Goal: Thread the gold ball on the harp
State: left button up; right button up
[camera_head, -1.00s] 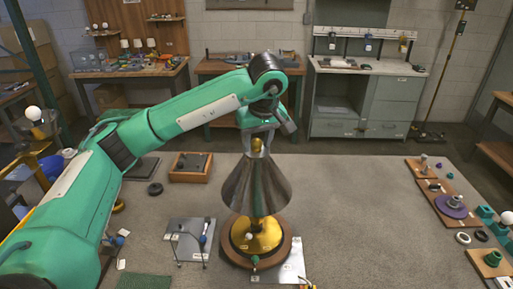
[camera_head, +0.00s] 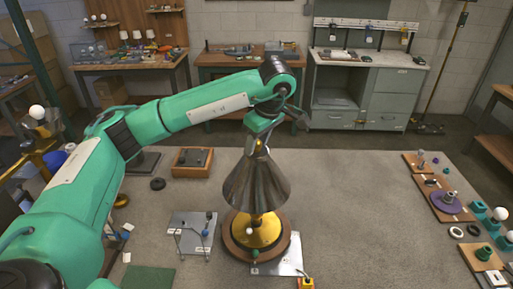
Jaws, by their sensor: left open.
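The lamp stands upright near the middle of the table, with a grey metal cone shade (camera_head: 256,188) over a gold base (camera_head: 255,231) on a round wooden foot. A small gold ball (camera_head: 259,147) shows at the shade's narrow top, partly covered by my gripper. I cannot tell whether it sits on the harp's thread. The harp is hidden inside the shade. My left gripper (camera_head: 260,141) points down over the shade's top, open, with its fingers close around or just above the ball. My right gripper is out of view.
A grey plate with small parts (camera_head: 192,232) lies left of the lamp. Wooden boards with parts (camera_head: 445,205) line the right edge. The table (camera_head: 350,205) between lamp and boards is clear.

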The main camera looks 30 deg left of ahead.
pick_arm(q)
jog(key=n+p, duration=0.2)
jog(key=n, duration=0.1)
jog(key=shift+w+r+g, duration=0.1)
jog(key=shift+g, duration=0.3)
jog(key=shift+n, duration=0.9)
jog(key=shift+n+g+p, duration=0.4)
jog(key=shift+n+p, duration=0.4)
jog(key=n+p, duration=0.1)
jog(key=n, duration=0.2)
jog(key=shift+w+g, duration=0.15)
jog(key=shift+g, duration=0.25)
jog(key=shift+n+h, duration=0.4)
jog(key=shift+n, duration=0.7)
